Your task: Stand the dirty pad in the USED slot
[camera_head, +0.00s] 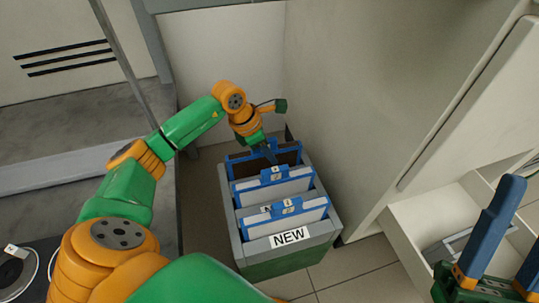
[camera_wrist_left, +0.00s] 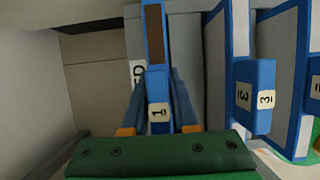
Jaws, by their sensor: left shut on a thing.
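The dirty pad (camera_head: 290,155) has a brown face and a blue frame, at the back of the grey and green crate (camera_head: 322,230). My left gripper (camera_head: 270,152) is shut on its blue tab, marked 1 in the left wrist view (camera_wrist_left: 158,114). The pad is upright at the crate's USED end; a partly covered label (camera_wrist_left: 139,72) shows only its last letters. How deep the pad sits cannot be told. My right gripper (camera_head: 520,225) is at the lower right, open and empty, partly cut off by the picture edge.
Two pale pads with blue frames, the middle one (camera_head: 280,187) and the front one (camera_head: 300,215), stand in the crate ahead of the dirty pad. A NEW label (camera_head: 289,237) is on the front wall. A cabinet wall and open drawer (camera_head: 420,220) are at right.

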